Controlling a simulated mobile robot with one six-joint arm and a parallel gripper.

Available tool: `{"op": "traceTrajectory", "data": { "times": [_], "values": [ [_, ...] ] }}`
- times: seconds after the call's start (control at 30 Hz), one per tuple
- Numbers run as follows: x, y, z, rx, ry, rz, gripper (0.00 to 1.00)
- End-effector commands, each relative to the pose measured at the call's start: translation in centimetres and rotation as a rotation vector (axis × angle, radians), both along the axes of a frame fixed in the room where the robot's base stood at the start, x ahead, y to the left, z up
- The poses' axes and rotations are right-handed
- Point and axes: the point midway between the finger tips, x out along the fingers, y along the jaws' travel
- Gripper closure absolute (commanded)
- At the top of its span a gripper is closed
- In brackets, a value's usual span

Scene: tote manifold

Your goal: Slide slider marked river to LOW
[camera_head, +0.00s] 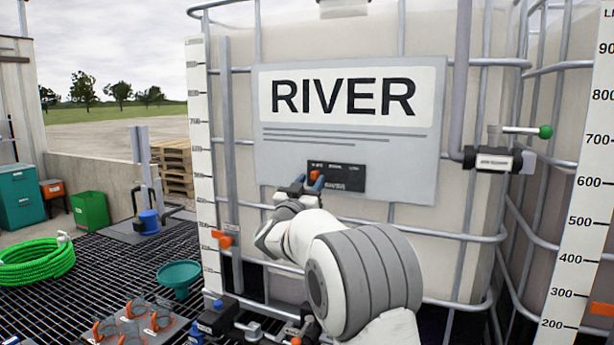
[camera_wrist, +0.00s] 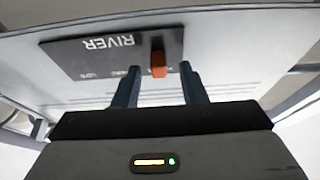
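The slider marked RIVER is a small black panel (camera_head: 346,179) on the grey RIVER sign (camera_head: 400,153) of a caged tank. Its orange knob (camera_head: 314,175) is at the left end, away from the right-hand label that seems to read LOW. My gripper (camera_head: 310,180) is in front of the knob, fingers apart. In the wrist view the panel (camera_wrist: 95,58) appears upside down; the orange knob (camera_wrist: 158,60) shows between my open fingertips (camera_wrist: 159,68), with a gap on each side. Whether the fingertips reach the knob's depth is unclear.
A valve with a green-ended lever (camera_head: 545,132) sticks out at right. An orange-marked gauge strip (camera_head: 196,130) and the cage's bars flank the sign. A green hose (camera_head: 38,262), teal funnel (camera_head: 179,275) and tray of orange clamps (camera_head: 130,325) lie at lower left.

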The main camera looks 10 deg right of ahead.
Motion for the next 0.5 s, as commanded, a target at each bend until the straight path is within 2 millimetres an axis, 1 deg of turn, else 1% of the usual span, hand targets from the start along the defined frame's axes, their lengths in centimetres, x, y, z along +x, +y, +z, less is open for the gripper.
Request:
{"op": "traceTrajectory", "data": {
  "times": [0.03, 0.17, 0.4, 0.5],
  "values": [
    [0.38, -0.29, 0.40, 0.000, -0.001, -0.001, 0.62],
    [0.92, -0.60, 0.50, 0.000, 0.000, 0.001, 0.62],
    [0.98, -0.69, 0.47, 0.000, 0.000, 0.001, 0.62],
    [0.97, -0.71, 0.47, 0.000, 0.000, 0.001, 0.69]
  ]
}}
